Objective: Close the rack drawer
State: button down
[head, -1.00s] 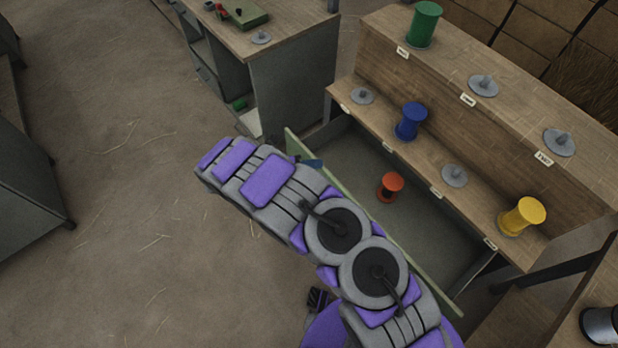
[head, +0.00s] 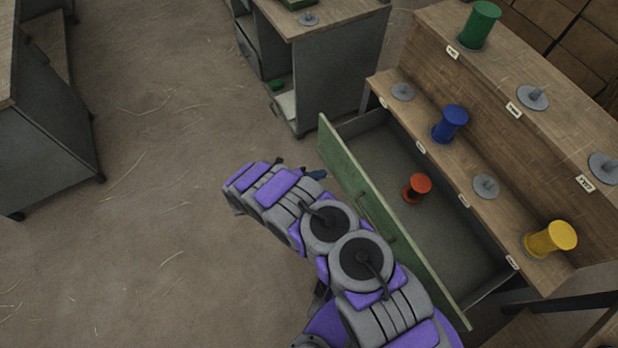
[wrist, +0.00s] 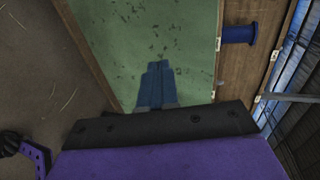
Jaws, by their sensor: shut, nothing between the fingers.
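The rack drawer (head: 362,205) is pulled open below the wooden rack (head: 500,150). Its green front panel stands out from the rack, and a red spool (head: 417,188) stands inside on the grey drawer floor. My gripper (head: 318,174) is shut and empty, on the outer side of the green panel near its far end. In the wrist view, my gripper's blue fingers (wrist: 158,72) are together and point at the green drawer front (wrist: 150,30), which fills much of the view. I cannot tell whether the fingertips touch it.
The rack holds a blue spool (head: 450,124), a yellow spool (head: 551,239), a green spool (head: 479,26) and empty grey pegs. A grey desk (head: 320,70) stands beyond the drawer's far end. Another desk (head: 45,140) is at left. The floor between is clear.

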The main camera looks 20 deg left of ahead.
aim_at(345, 165)
jog(key=x, duration=0.4)
jog(key=b+x, duration=0.1)
jog(key=x, duration=0.1)
jog(key=shift+w+r, duration=0.1)
jog(key=shift+r, duration=0.2)
jog(key=shift+w+d, duration=0.5)
jog(key=shift+w, duration=0.15)
